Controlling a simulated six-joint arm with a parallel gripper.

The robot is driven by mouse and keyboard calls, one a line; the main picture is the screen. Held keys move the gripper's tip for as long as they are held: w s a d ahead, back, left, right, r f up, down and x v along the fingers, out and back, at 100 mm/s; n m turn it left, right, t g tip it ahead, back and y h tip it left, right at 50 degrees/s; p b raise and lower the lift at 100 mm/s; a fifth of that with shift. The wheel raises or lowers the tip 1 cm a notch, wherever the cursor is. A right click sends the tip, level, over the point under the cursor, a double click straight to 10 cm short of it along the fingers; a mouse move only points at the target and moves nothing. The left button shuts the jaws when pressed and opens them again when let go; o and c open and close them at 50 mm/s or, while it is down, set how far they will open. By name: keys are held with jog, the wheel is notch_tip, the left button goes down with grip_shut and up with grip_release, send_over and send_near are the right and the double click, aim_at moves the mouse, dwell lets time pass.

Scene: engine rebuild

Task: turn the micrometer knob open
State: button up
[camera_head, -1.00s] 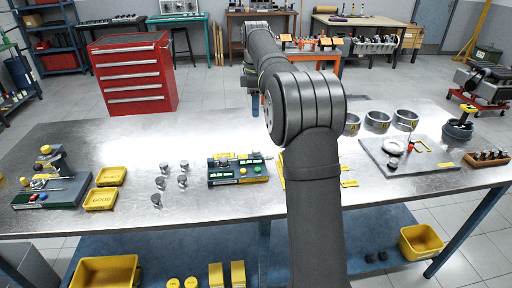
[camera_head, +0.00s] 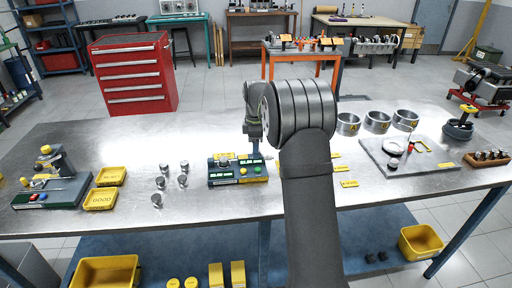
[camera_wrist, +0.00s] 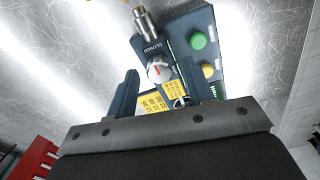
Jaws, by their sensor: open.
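The gauge station (camera_head: 238,181) is a dark green box with displays and buttons, standing mid-bench. In the wrist view its panel (camera_wrist: 184,25) shows a green button (camera_wrist: 198,41), a yellow button (camera_wrist: 208,71), a silver cylinder (camera_wrist: 145,22) and the word CLOSED. A pale knob with a red mark (camera_wrist: 158,71) sits below that word; I take it for the micrometer knob. My gripper (camera_wrist: 157,80) is open, its fingers on either side of the knob in the picture. Contact cannot be told. In the head view my gripper (camera_head: 255,143) is low at the station's back edge.
Several small metal parts (camera_head: 161,182) stand left of the station, near yellow trays (camera_head: 101,199). Another bench device (camera_head: 52,183) is at far left. Rings (camera_head: 377,121) and a grey plate (camera_head: 375,158) lie right. Bare bench lies behind the small parts.

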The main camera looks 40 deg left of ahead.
jog(key=c, duration=1)
